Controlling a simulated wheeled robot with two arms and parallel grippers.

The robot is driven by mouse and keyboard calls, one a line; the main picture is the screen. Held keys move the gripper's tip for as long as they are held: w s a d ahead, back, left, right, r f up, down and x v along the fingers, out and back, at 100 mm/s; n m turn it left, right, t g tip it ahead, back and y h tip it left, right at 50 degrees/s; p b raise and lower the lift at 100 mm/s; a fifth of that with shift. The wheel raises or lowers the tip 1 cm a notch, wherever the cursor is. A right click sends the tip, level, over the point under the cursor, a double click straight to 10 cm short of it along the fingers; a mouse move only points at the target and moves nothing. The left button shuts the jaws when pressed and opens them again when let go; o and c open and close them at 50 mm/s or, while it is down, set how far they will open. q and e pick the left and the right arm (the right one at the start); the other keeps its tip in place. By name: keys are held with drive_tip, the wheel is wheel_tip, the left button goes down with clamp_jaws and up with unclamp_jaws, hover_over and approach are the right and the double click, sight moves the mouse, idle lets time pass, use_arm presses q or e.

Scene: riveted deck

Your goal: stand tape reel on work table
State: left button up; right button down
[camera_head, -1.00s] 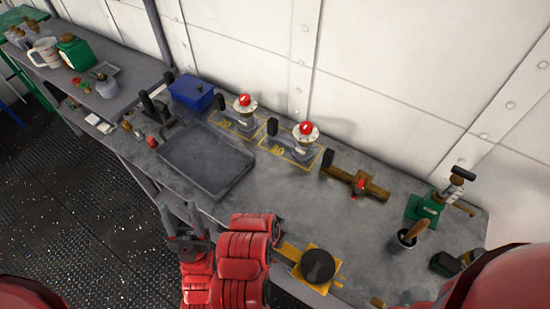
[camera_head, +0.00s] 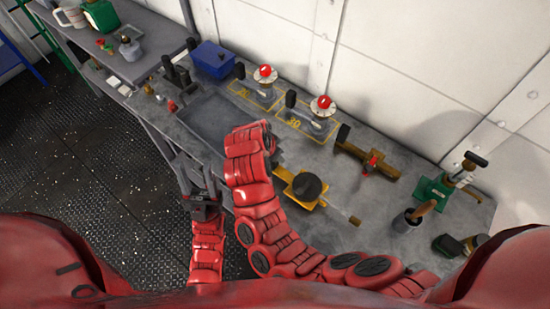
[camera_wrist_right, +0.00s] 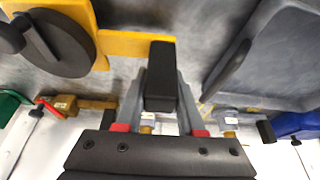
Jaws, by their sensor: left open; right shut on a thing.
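The tape reel (camera_head: 308,186) is a yellow frame with a dark round disc facing up, seen over the near middle of the grey work table (camera_head: 395,190). In the right wrist view, the reel (camera_wrist_right: 118,46) has a black grip at the end of its yellow bar. My right gripper (camera_wrist_right: 164,95) is shut on that grip; its fingers are mostly hidden in the head view behind my red arm. I cannot tell whether the reel touches the table. My left gripper (camera_head: 202,207) is open and empty, off the table's front edge.
A grey tray (camera_head: 207,120) lies left of the reel. Two red-topped devices (camera_head: 265,78) (camera_head: 322,108) stand in yellow-marked squares at the back. A brown valve-like piece (camera_head: 368,162), a dark cup (camera_head: 408,221) and a green tool (camera_head: 435,190) are to the right. A blue box (camera_head: 213,61) stands at back left.

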wheel_tip(320, 180, down, 2)
drive_tip(key=shift+p, duration=0.7)
drive_tip(key=shift+s+f, duration=0.1)
drive_tip(key=shift+f, duration=0.4)
drive_tip(key=c, duration=0.5)
unclamp_jaws()
